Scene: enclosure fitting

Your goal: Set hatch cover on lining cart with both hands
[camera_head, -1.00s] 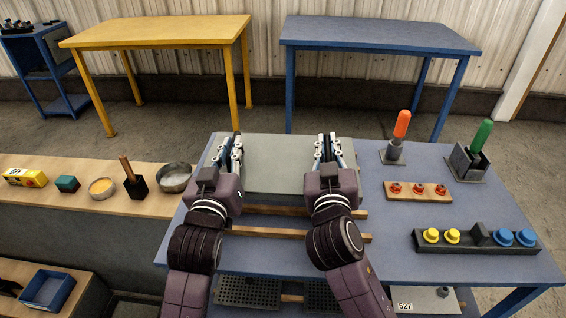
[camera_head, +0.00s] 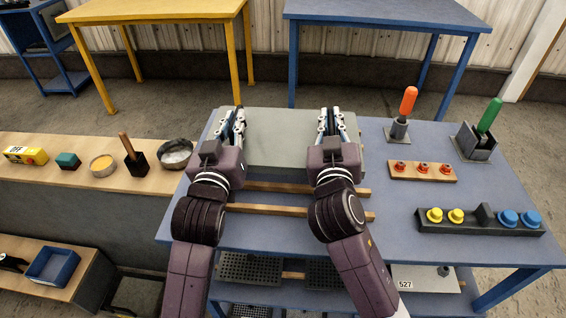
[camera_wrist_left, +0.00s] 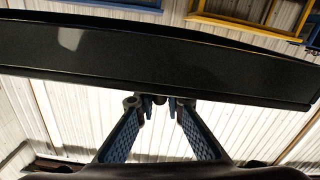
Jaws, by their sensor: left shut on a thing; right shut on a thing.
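The hatch cover is a flat grey panel (camera_head: 282,140) in the head view, lying level at the far side of the blue lining cart (camera_head: 385,235). My left gripper (camera_head: 238,114) is shut on its left part, and my right gripper (camera_head: 331,114) on its right part. In the left wrist view a dark broad panel edge (camera_wrist_left: 150,62) spans the picture in front of the left fingers (camera_wrist_left: 160,102). The fingertips and contact are partly hidden. I cannot tell whether the cover touches the cart top.
Two wooden strips (camera_head: 290,210) lie on the cart before the cover. To the right stand an orange-handled lever (camera_head: 408,100), a green-handled lever (camera_head: 489,117), a red-button board (camera_head: 422,171) and a knob block (camera_head: 480,222). A wooden bench (camera_head: 60,180) is at left.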

